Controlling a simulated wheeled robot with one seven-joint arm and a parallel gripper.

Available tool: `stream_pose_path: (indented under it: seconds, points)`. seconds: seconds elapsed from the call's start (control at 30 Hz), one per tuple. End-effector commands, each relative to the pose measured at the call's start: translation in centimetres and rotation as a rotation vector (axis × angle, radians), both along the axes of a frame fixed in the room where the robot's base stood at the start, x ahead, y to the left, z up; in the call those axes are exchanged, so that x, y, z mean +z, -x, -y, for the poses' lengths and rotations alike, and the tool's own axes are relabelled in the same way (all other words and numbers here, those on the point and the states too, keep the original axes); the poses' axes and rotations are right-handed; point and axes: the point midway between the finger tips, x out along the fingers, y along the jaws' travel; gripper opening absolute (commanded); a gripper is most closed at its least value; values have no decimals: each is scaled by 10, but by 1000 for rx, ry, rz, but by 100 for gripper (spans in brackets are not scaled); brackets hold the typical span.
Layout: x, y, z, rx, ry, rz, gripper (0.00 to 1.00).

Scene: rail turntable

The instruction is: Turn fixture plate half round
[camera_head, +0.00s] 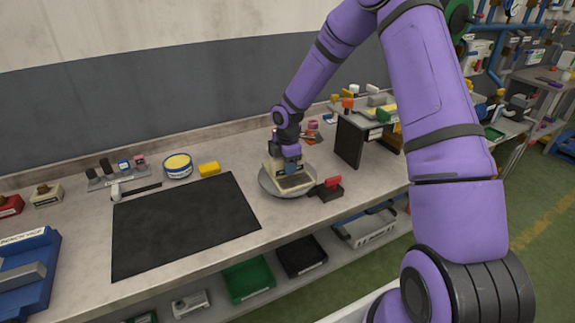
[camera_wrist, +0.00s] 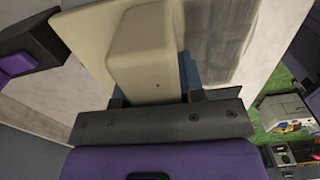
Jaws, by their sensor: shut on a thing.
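The fixture plate (camera_head: 266,184) is a round grey disc on the workbench, right of the black mat. A beige block-shaped fixture (camera_head: 271,171) with a dark grey flat part stands on it. My gripper (camera_head: 287,158) comes down from above onto this fixture. In the wrist view my gripper (camera_wrist: 155,98) is shut on a beige upright block (camera_wrist: 146,55) of the fixture, with a jaw on each side of it. A black block with a red lever (camera_head: 332,184) stands at the plate's right edge. The far side of the plate is hidden behind the fixture and my arm.
A black mat (camera_head: 180,225) lies left of the plate. A yellow-topped round tin (camera_head: 178,165) and a yellow block (camera_head: 209,169) stand behind the mat. A raised stand (camera_head: 349,143) with parts is to the right. A blue bench vice (camera_head: 28,270) is at far left.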

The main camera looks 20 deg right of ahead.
Motion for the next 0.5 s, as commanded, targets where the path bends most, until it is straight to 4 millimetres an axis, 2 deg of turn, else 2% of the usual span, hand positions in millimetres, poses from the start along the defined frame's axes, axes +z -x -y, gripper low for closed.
stream_pose_path:
  seconds: [0.5]
  points:
    - [1,-2,0,64,1,4,0]
